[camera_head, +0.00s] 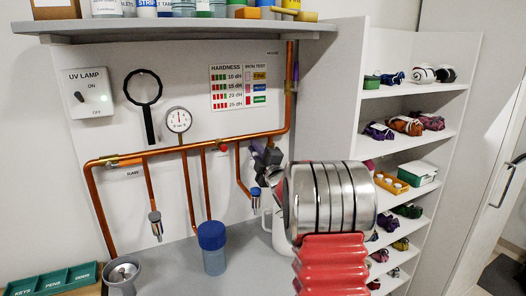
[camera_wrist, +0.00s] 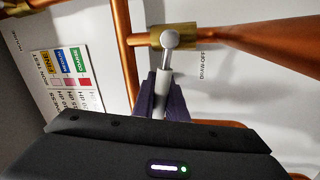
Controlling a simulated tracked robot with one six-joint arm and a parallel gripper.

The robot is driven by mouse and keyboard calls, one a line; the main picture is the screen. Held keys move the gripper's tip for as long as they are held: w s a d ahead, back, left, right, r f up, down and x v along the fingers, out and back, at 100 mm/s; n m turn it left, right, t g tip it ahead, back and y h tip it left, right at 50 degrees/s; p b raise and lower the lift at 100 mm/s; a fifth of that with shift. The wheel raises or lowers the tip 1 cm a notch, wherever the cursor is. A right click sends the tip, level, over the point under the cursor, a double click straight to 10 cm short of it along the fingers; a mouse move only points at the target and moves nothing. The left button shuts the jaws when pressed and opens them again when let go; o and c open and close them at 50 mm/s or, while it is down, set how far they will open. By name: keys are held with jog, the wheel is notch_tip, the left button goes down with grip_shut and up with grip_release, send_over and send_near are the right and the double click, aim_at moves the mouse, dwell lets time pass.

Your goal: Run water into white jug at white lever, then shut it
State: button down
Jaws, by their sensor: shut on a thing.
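The white lever (camera_wrist: 163,88) stands out from a brass valve (camera_wrist: 178,37) on a copper pipe in the wrist view. My gripper (camera_wrist: 161,100) has its dark purple fingers shut on the lever's shaft. In the head view my gripper (camera_head: 264,160) is at the right-hand pipe branch, partly hidden by my arm, and the lever cannot be made out. The white jug (camera_head: 279,238) stands on the grey counter, largely hidden behind my arm. A blue-collared outlet (camera_head: 255,197) hangs near the jug's left side. No running water is visible, and the jug's inside is hidden.
A blue-lidded vessel (camera_head: 212,250) and a grey funnel-like cup (camera_head: 123,272) stand left on the counter. A gauge (camera_head: 178,121) and a black ring-shaped tool (camera_head: 144,95) are on the wall panel. A loaded shelf unit (camera_head: 425,95) stands right. Copper pipes surround my gripper.

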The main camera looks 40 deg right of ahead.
jog(key=shift+f, duration=0.1)
dwell(0.3)
jog(key=c, duration=2)
grip_release()
jog(key=shift+c, duration=0.2)
jog(key=v, duration=1.3)
jog(key=shift+s, duration=0.35)
jog(key=shift+c, duration=0.6)
